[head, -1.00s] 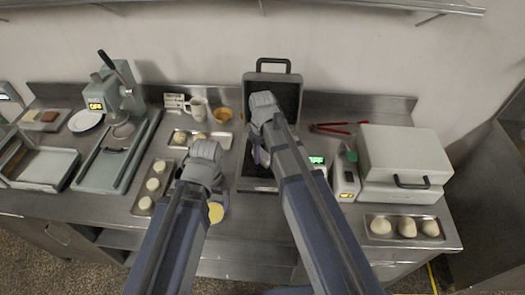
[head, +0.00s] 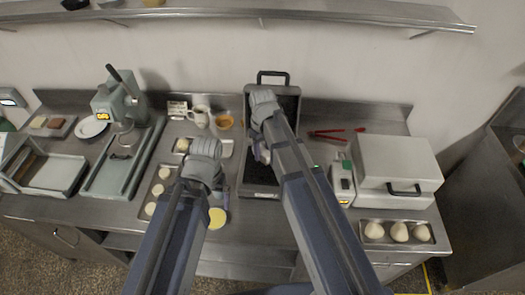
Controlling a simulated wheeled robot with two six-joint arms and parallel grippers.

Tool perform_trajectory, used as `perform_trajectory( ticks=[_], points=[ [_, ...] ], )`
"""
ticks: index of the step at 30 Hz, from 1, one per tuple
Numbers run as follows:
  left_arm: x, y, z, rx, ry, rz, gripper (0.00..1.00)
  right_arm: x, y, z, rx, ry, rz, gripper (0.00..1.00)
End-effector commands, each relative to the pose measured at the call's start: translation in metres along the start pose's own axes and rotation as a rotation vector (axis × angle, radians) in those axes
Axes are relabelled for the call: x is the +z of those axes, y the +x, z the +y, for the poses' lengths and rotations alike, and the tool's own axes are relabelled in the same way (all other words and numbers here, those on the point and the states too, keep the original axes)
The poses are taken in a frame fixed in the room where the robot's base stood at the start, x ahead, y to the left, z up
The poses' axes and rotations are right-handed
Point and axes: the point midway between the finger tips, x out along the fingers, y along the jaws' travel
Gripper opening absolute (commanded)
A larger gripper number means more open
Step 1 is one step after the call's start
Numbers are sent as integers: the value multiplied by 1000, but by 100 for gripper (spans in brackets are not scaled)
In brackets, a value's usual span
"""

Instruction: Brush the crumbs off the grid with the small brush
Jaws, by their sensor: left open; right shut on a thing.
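The open iron with the dark grid (head: 258,176) stands in the middle of the counter, its lid (head: 288,104) raised at the back. My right arm crosses in front and hides much of it. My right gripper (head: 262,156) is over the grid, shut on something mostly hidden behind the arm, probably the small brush. I cannot tell whether it touches the grid. My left gripper (head: 217,192) is open, left of the iron, near a round yellow thing (head: 217,217), and is partly hidden by its own wrist. Crumbs are too small to make out.
Left of the iron are a tray of dough balls (head: 150,208), a mug (head: 199,117), an orange-brown bowl (head: 225,122) and a grey press (head: 120,105). On the right are red tongs (head: 335,132), a closed grey appliance (head: 398,165) and another dough tray (head: 398,244).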

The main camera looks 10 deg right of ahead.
Motion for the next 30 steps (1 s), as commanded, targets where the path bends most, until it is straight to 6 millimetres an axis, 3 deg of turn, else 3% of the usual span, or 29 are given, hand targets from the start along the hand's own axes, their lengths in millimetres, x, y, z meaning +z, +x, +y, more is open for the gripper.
perform_trajectory(
  ticks=[9,20,30],
  points=[
    [0,-2,0,0,0,0,100,0,-2,0,0,0,0,0],
    [2,-30,-3,0,0,0,100,0,-30,0,0,0,0,0],
    [2,-29,-3,0,0,0,100,0,-29,0,0,0,0,0]
  ],
)
